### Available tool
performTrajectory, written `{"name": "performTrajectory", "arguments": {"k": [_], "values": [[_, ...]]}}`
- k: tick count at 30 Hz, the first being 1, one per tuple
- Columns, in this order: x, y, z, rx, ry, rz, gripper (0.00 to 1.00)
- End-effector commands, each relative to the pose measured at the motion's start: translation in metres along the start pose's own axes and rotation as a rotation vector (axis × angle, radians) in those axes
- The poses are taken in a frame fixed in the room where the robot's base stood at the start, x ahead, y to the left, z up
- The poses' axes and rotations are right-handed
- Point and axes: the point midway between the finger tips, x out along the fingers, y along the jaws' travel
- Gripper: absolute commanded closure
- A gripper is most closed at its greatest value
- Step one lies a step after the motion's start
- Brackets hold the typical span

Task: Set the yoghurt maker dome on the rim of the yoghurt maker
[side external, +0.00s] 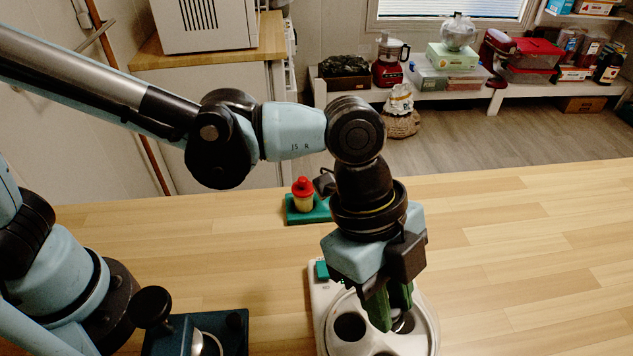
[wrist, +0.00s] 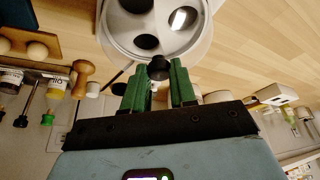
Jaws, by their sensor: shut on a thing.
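The yoghurt maker (side external: 321,290) is a white unit on the wooden counter, with a round top and dark round wells. It also shows in the wrist view (wrist: 112,38). My gripper (side external: 391,314) points down over its right part, its green fingers close above the wells. In the wrist view my gripper (wrist: 158,76) has a dark round knob between its fingertips, apparently that of the yoghurt maker dome (wrist: 158,68). The dome's body seems clear and is hard to tell from the maker below. Whether its edge touches the rim I cannot tell.
A teal stand with a red-capped yellow piece (side external: 303,195) is behind the maker. A dark blue device (side external: 180,334) stands at the front left. The counter (side external: 530,250) to the right is clear. A far shelf holds boxes and appliances.

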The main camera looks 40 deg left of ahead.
Motion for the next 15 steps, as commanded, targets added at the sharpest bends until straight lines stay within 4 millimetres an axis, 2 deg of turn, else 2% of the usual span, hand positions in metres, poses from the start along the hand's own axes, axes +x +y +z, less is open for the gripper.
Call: {"name": "performTrajectory", "arguments": {"k": [3, 4, 9, 15], "values": [[0.0016, 0.0, 0.0006, 0.0, 0.0, 0.0, 1.0], [0.0014, 0.0, 0.0005, 0.0, 0.0, 0.0, 0.69], [0.0013, 0.0, 0.0005, 0.0, 0.0, 0.0, 0.44], [0.0012, 0.0001, 0.0005, 0.0, 0.0, 0.0, 0.44]]}}
